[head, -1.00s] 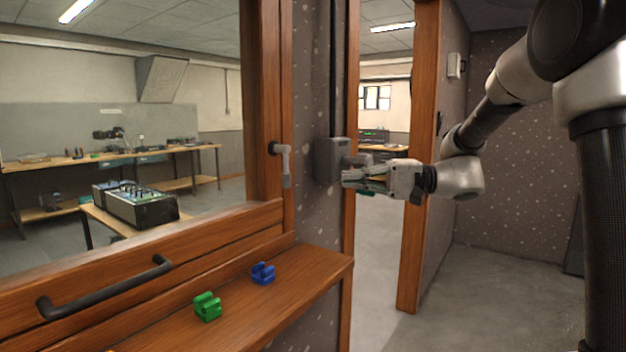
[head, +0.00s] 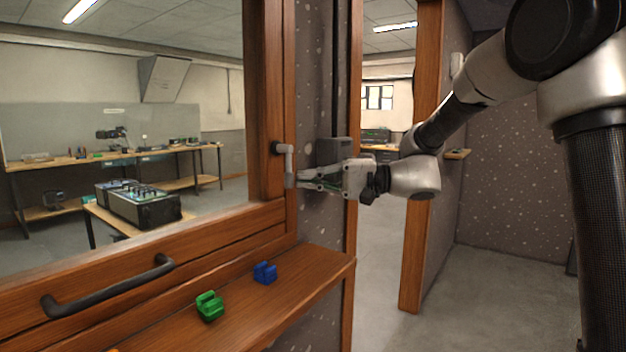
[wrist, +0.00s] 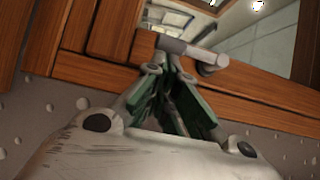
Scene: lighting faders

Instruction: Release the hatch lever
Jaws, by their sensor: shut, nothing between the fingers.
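The hatch lever (head: 288,164) is a light grey handle on a dark pivot, fixed to the wooden frame at the right of the hatch window. It hangs downward. My gripper (head: 299,180) is shut and empty, with its tips right beside the lever's lower end. In the wrist view the lever (wrist: 185,47) lies just beyond the tips of my gripper (wrist: 170,72). I cannot tell whether they touch it.
A grey box (head: 333,151) is on the speckled wall behind my gripper. A doorway opens at the right.

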